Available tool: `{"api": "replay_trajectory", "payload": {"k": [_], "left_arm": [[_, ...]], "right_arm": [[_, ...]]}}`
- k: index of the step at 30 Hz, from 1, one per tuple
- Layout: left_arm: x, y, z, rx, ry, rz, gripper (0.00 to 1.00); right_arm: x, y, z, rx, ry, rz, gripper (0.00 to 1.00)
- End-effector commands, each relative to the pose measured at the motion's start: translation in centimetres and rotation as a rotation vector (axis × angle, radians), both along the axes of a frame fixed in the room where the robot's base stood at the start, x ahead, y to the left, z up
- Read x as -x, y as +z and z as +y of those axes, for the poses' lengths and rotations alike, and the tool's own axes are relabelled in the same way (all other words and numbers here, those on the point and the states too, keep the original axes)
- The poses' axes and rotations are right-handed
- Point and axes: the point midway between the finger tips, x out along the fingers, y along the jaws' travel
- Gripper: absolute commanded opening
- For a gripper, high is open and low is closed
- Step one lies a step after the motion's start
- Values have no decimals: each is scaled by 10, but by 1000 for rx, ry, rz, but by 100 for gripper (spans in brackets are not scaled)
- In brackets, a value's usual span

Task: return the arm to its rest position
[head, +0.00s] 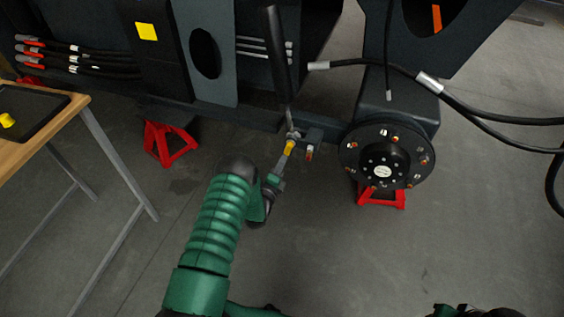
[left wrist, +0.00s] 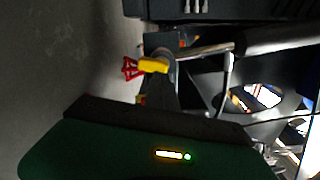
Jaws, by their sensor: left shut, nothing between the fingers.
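My left arm comes up from the bottom of the head view, green and ribbed. Its gripper (head: 281,166) is shut and empty, pointing up at the chassis. Just beyond its tips in the picture is a small yellow part (head: 290,147) at the foot of a dark cylinder (head: 278,60). I cannot tell whether they touch. The left wrist view shows a yellow part (left wrist: 153,65) beyond my green wrist housing, which fills the bottom; no fingertips show clearly there. My right gripper does not show; only dark and green bits appear at the bottom right edge.
The dark harvester chassis (head: 220,50) spans the top, on red stands (head: 168,145). A round wheel hub (head: 388,157) is right of the gripper, with black hoses (head: 480,112) further right. A wooden table (head: 30,140) stands left. Floor in front is clear.

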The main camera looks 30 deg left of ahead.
Motion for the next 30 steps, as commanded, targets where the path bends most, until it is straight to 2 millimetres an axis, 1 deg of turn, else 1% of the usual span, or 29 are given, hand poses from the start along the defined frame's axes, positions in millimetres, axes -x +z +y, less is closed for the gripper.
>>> {"api": "replay_trajectory", "payload": {"k": [8,11,14,15,17,18,20,21,23,24,26,27,29,30], "left_arm": [[0,0,0,0,0,0,0],[-4,5,-3,30,-6,11,0],[-18,22,-17,179,-19,78,0],[-22,32,-27,279,-16,125,0],[-22,49,-48,455,3,212,0],[-15,59,-64,584,34,276,0],[4,73,-88,770,103,370,0],[22,82,-104,887,163,428,0],[55,94,-126,1045,267,504,0],[78,100,-139,1136,343,548,0],[114,109,-156,1250,456,600,0],[137,113,-166,1314,530,629,0],[170,119,-177,1390,636,661,0],[191,122,-184,1433,704,677,0]], "right_arm": [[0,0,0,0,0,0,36],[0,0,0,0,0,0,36],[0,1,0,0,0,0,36],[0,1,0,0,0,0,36],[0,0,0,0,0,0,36],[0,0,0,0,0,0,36],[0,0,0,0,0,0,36],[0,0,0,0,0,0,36],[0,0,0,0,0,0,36],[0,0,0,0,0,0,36],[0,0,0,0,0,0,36],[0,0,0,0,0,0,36],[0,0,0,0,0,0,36],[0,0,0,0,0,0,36]]}}
